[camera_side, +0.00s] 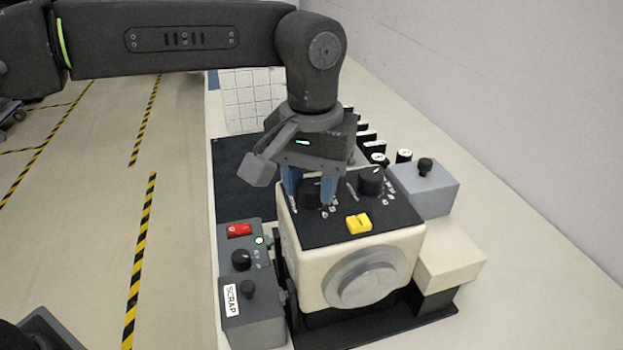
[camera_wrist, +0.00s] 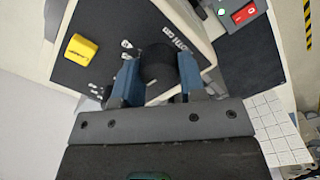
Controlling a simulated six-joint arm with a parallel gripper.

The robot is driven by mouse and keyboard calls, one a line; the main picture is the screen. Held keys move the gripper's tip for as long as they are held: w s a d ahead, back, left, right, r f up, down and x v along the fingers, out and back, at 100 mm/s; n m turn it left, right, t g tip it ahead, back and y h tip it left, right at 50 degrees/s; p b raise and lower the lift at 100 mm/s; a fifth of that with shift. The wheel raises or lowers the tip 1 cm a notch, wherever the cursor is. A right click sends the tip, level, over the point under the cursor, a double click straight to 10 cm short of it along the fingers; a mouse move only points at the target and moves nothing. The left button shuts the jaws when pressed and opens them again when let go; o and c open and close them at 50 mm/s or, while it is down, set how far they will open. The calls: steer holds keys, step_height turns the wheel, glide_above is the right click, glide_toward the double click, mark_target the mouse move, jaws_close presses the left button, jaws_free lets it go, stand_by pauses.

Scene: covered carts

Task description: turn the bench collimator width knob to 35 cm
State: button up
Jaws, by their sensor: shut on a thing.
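The bench collimator (camera_side: 300,235) is a cream box with a black top panel and a round grey front piece. My gripper (camera_side: 310,196) points down at the left part of that panel. Its blue fingers are closed on the sides of a black knob (camera_wrist: 157,60). A printed label that seems to end in "cm" is beside this knob in the wrist view, partly covered. The knob's pointer and the scale value cannot be read. A second black knob (camera_side: 371,181) stands free on the panel's right. A yellow button (camera_side: 358,223) is near the panel's front edge and also shows in the wrist view (camera_wrist: 80,50).
A grey box with a black knob (camera_side: 424,182) stands at the right. Several black items stand behind. The wall is further right.

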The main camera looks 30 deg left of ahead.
mark_target(314, 184)
steer(key=m, duration=0.9)
steer(key=shift+d, duration=0.1)
steer(key=shift+m, duration=0.3)
stand_by(0.4)
steer(key=o, duration=0.9)
steer(key=shift+r, duration=0.1)
steer(key=shift+r, duration=6.85)
